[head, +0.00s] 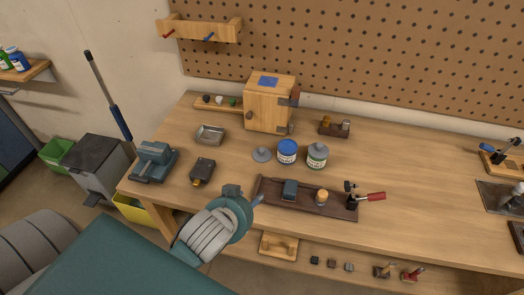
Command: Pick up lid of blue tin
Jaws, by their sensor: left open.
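The blue tin (287,155) is a small round can with a pale label band, standing upright on the workbench. Its blue lid (288,146) sits on top of it. My left gripper (246,195) is open and empty at the front edge of the bench, nearer to me and left of the tin, clear of it. Its arm partly hides the bench's front edge. My right gripper is not in view.
A grey disc (262,154) lies left of the tin, and a green-labelled tin (317,157) stands close on its right. A dark tray (270,196) with tools lies in front. A wooden cabinet (268,105) stands behind. The bench's right middle is clear.

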